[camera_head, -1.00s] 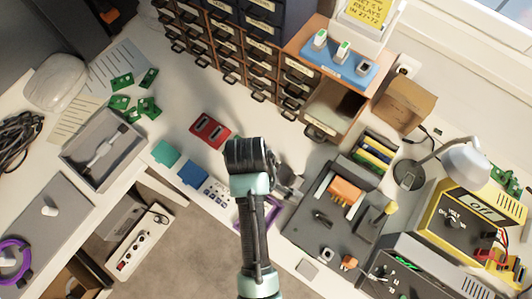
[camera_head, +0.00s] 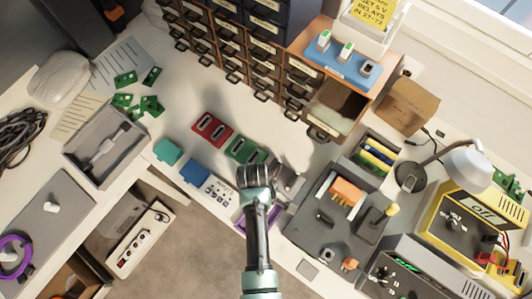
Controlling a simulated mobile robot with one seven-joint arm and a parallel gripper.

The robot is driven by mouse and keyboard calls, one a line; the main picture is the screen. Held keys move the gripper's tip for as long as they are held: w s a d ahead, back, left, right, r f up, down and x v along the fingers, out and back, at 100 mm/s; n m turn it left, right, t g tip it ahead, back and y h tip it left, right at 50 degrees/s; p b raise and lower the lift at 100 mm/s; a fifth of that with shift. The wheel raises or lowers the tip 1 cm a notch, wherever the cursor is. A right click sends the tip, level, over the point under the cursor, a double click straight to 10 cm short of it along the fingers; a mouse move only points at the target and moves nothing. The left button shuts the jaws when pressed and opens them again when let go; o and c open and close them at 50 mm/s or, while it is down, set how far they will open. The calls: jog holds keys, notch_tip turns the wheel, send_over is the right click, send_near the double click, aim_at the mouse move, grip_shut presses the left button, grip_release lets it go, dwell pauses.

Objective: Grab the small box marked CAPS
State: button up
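I cannot read the word CAPS on anything in the head view, so I cannot tell which box carries it. Small boxes or trays in red (camera_head: 212,130) and green (camera_head: 245,150) lie in a row on the white bench, with a grey one (camera_head: 289,181) further right, partly hidden. A teal box (camera_head: 167,152) and a blue box (camera_head: 195,172) lie nearer the bench edge. My gripper (camera_head: 254,171) is over the bench, just below the green box in the picture. My wrist hides its fingers, so its opening does not show.
A drawer cabinet (camera_head: 262,52) with one drawer (camera_head: 338,112) pulled out stands behind. A cardboard box (camera_head: 408,106), a lamp (camera_head: 468,168) and a dark grey tool station (camera_head: 325,205) are on the right. A grey tray (camera_head: 104,150) is left. Bench is clear left of the red box.

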grip_shut()
dwell(0.4)
